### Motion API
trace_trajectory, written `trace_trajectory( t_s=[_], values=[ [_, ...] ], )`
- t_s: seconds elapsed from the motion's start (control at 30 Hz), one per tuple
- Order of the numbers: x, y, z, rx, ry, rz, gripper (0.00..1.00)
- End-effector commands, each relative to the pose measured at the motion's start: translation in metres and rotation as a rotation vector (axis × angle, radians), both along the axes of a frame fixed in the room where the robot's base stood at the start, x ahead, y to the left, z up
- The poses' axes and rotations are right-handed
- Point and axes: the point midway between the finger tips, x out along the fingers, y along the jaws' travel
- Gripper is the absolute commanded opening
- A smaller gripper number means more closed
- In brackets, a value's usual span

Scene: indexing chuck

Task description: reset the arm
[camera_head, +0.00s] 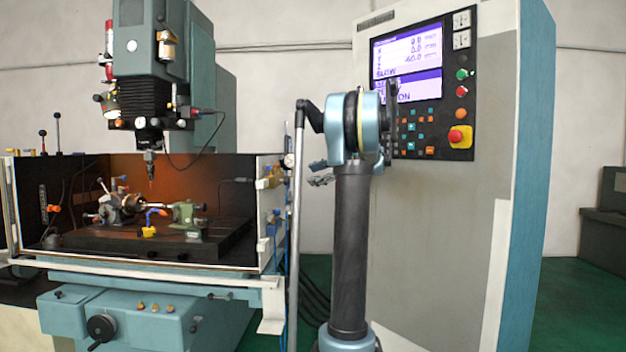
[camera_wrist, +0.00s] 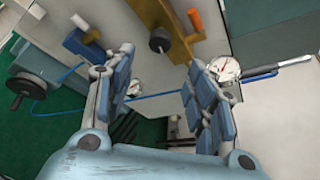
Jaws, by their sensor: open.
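My arm stands upright in the head view, in front of the control cabinet (camera_head: 440,240), and bends over at its top joint. My gripper (camera_head: 320,178) shows partly behind the arm, to the right of the machine tank. In the wrist view my gripper (camera_wrist: 160,75) has its two blue-padded fingers spread apart with nothing between them. The indexing chuck (camera_head: 118,205) sits on the machine table inside the tank, at the left in the head view, well apart from my gripper.
The machine head (camera_head: 150,50) hangs over the tank. A green tailstock-like block (camera_head: 187,212) stands right of the chuck. A round gauge (camera_wrist: 225,69) and valves lie beyond my fingers. Green floor (camera_head: 565,300) is clear at right.

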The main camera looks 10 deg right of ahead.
Motion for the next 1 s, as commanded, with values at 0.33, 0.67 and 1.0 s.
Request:
trace_trajectory(
  t_s=[0.33,0.67,1.0],
  values=[
    [-0.033,0.035,-0.018,-0.105,0.000,0.048,0.51],
    [-0.137,0.108,-0.084,-0.424,-0.017,0.208,0.51],
    [-0.253,0.147,-0.165,-0.747,-0.055,0.408,0.51]
  ],
)
